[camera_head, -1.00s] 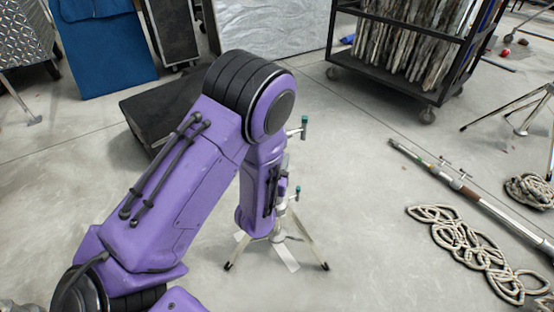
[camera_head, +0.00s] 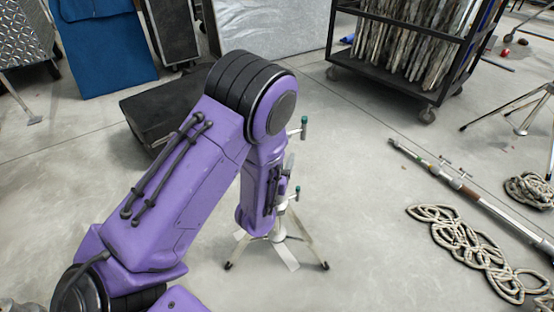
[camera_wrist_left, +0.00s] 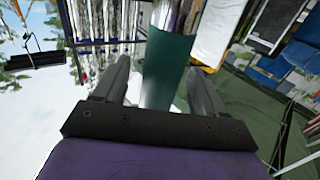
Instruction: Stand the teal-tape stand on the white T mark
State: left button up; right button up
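The stand (camera_head: 278,235) is upright on splayed legs on the floor, its upper part largely hidden behind my purple left arm in the head view. Teal-ended knobs (camera_head: 303,121) show beside the arm. White strips of the T mark (camera_head: 288,258) show on the floor under and between the legs. In the left wrist view the teal-taped column (camera_wrist_left: 165,75) stands between the two fingers of my left gripper (camera_wrist_left: 160,85). A gap shows at its left side, so the fingers look apart around it. The left gripper is hidden in the head view. My right gripper is not in view.
A black low box (camera_head: 160,115) stands behind my arm on the left. A black wheeled rack (camera_head: 415,45) is at the back right. Coiled rope (camera_head: 470,250) and a long pole (camera_head: 470,190) lie on the right. The floor between the stand and rope is clear.

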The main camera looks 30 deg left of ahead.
pick_arm(q)
jog(key=p+v, duration=0.1)
jog(key=v, duration=0.9)
jog(key=shift+s+p, duration=0.3)
jog(key=shift+p, duration=0.05)
